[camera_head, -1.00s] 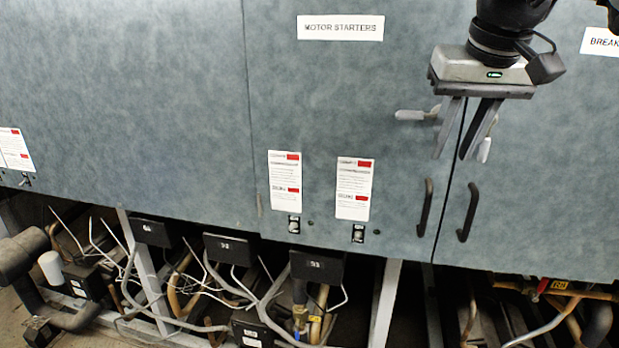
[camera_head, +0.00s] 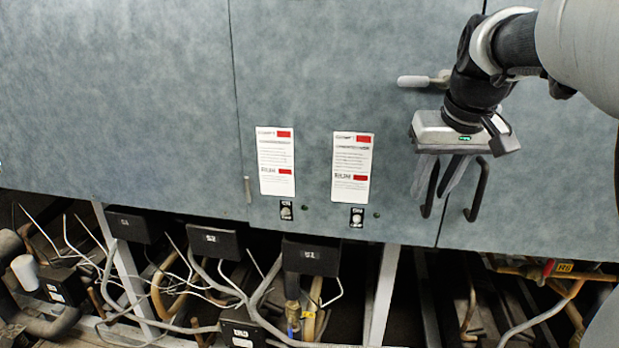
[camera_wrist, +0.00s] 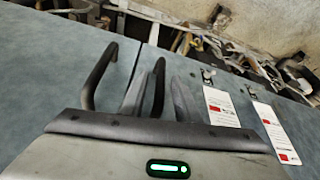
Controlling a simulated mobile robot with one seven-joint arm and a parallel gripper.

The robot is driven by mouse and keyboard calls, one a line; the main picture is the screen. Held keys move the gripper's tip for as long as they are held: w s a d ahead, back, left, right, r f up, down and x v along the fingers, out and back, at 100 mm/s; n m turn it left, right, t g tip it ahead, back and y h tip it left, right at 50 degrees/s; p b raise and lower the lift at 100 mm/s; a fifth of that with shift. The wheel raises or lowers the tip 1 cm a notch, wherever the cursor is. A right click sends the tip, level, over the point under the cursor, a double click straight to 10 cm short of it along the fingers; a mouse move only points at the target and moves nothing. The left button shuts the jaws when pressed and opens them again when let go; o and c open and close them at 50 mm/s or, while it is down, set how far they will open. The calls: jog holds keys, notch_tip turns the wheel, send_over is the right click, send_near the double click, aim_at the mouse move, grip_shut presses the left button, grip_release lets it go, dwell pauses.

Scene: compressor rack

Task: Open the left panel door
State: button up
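The left panel door (camera_head: 310,90) is blue-grey and looks shut against the right panel door (camera_head: 540,190). Its black bar handle (camera_head: 428,205) is upright near the seam. My gripper (camera_head: 434,190) is in front of this handle, pointing down and towards the door. Its two fingers are apart. In the wrist view the left door's handle (camera_wrist: 159,82) shows between the fingers, and the right door's handle (camera_wrist: 97,75) lies outside them to the left. I cannot tell whether a finger touches the handle. The right handle (camera_head: 478,190) stands just right of my gripper in the head view.
A pale lever latch (camera_head: 424,81) sticks out of the left door above my gripper. Two white labels (camera_head: 275,162) (camera_head: 352,168) and small switches are on its lower part. Below the doors are pipes, wires and black boxes (camera_head: 210,240). The left door's face is otherwise clear.

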jog(key=shift+f, duration=0.1)
grip_shut()
jog(key=shift+s, duration=0.1)
dwell(0.4)
